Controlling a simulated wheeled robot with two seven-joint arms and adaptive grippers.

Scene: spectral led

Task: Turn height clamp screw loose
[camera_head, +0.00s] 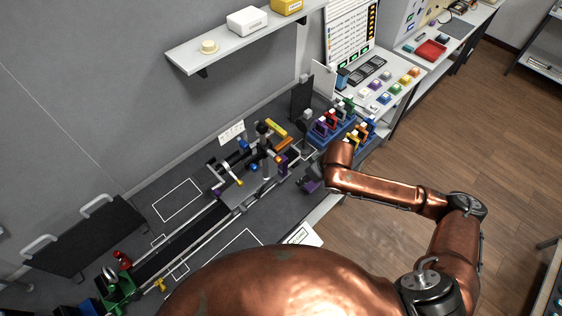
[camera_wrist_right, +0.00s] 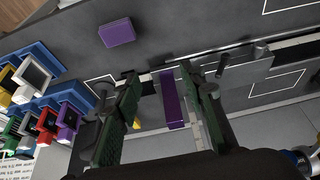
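My right gripper (camera_head: 306,181) is at the right end of the optical bench's rail (camera_head: 192,234). In the wrist view my right gripper (camera_wrist_right: 162,78) has its two green-padded fingers apart. A purple upright part (camera_wrist_right: 173,98) shows between them, with no visible grip on it. The rail setup (camera_head: 250,162) carries dark posts and holders with purple, blue, yellow and orange parts. A small yellow part (camera_wrist_right: 136,124) shows beside the left finger. I cannot tell which part is the height clamp screw; it may be hidden or too small. My left gripper is not in view.
A purple block (camera_wrist_right: 116,32) lies on the dark bench top. Blue trays (camera_wrist_right: 42,62) with several coloured holders stand nearby. A black panel (camera_head: 302,98) stands behind the rail's right end. A shelf (camera_head: 240,44) hangs above. A black tray with handles (camera_head: 84,237) is at left.

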